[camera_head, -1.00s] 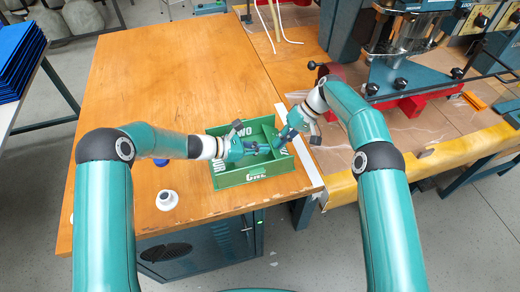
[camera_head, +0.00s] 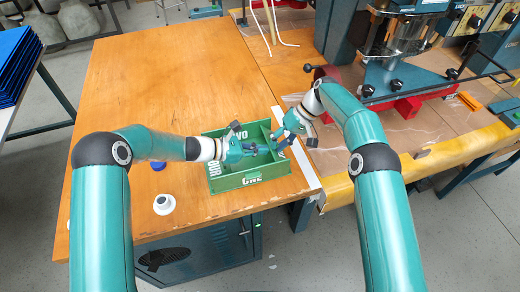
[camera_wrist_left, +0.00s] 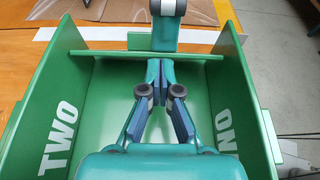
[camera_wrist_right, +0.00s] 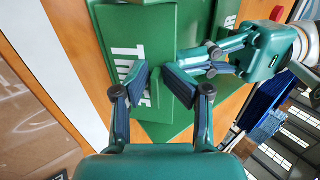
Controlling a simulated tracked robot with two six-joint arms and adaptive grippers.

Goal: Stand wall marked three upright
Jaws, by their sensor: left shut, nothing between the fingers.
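A green box (camera_head: 236,184) stands on the wooden table with lettered walls. In the left wrist view one wall reads TWO (camera_wrist_left: 59,136) and the opposite wall shows ONE (camera_wrist_left: 224,125) in part. A plain green wall edge (camera_wrist_left: 110,56) crosses the far end. My left gripper (camera_head: 262,149) is inside the box, its fingertips (camera_wrist_left: 158,68) together and empty. My right gripper (camera_head: 277,143) is at the box's right end, its fingertips (camera_wrist_right: 160,76) apart. Behind them a green panel (camera_wrist_right: 128,38) lies with white lettering partly hidden by a finger; I cannot read it fully.
A white round fitting (camera_head: 164,204) and a blue cap (camera_head: 158,165) are on the table left of the box. A teal machine (camera_head: 405,70) stands on the right-hand bench. A white strip (camera_head: 303,165) runs beside the box. The table's left part is clear.

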